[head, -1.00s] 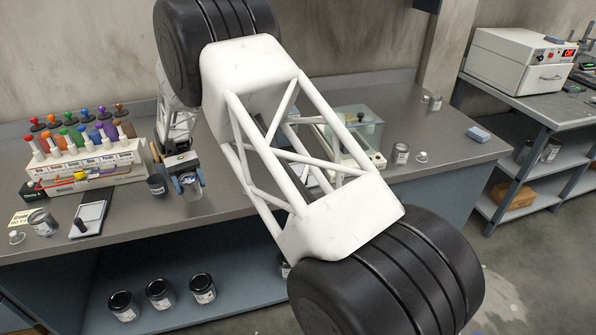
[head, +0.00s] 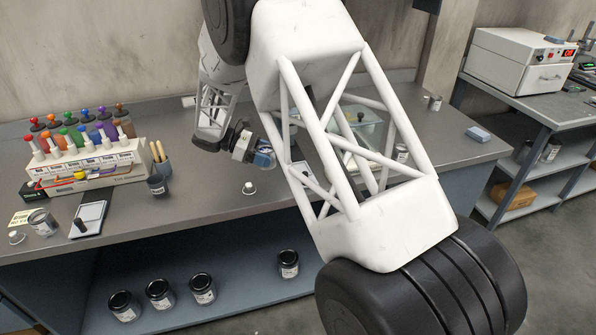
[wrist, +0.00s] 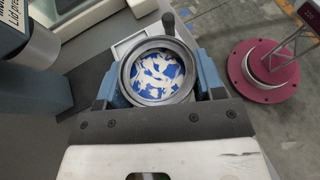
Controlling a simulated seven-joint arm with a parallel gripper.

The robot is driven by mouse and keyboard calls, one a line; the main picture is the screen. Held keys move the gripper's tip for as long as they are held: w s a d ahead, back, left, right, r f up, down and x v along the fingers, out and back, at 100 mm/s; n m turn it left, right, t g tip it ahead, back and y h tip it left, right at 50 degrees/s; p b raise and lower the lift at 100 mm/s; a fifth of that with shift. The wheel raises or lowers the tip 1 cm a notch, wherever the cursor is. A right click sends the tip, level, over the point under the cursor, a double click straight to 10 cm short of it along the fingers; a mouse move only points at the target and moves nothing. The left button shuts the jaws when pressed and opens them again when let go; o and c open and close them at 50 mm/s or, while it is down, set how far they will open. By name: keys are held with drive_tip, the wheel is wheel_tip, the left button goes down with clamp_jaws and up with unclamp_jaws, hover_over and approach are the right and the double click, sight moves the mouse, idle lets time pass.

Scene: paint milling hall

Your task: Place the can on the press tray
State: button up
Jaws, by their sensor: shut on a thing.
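In the wrist view the open can (wrist: 158,75), with mottled blue and white inside, sits between the blue fingers of my gripper (wrist: 157,84), which is shut on it. A light grey tray with a dark knob (wrist: 125,47), apparently the press tray, shows behind and partly under the can. I cannot tell whether the can touches it. A dark machine labelled "Lid pre…" (wrist: 30,85) stands left of the can. In the head view my gripper (head: 265,156) is above the bench, left of my white arm link. The link hides most of the press area.
A small white-topped object (head: 249,188) lies on the bench below my gripper. A dark cup (head: 157,186) and a rack of coloured-top bottles (head: 85,165) stand left.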

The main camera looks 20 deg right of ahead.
drive_tip(key=w+d+r+n+t, duration=0.1)
drive_tip(key=d+r+n+t, duration=0.1)
drive_tip(key=d, duration=0.3)
drive_tip(key=w+d+r+n+t+h, duration=0.1)
drive_tip(key=d+n+t, duration=0.1)
drive_tip(key=d, duration=0.4)
drive_tip(key=shift+r+t, duration=0.35)
drive_tip(key=shift+t, duration=0.05)
drive_tip(key=shift+f, duration=0.1)
drive_tip(key=shift+f, duration=3)
drive_tip(key=shift+f, duration=1.9)
drive_tip(key=o, duration=1)
drive_tip(key=shift+f, duration=0.1)
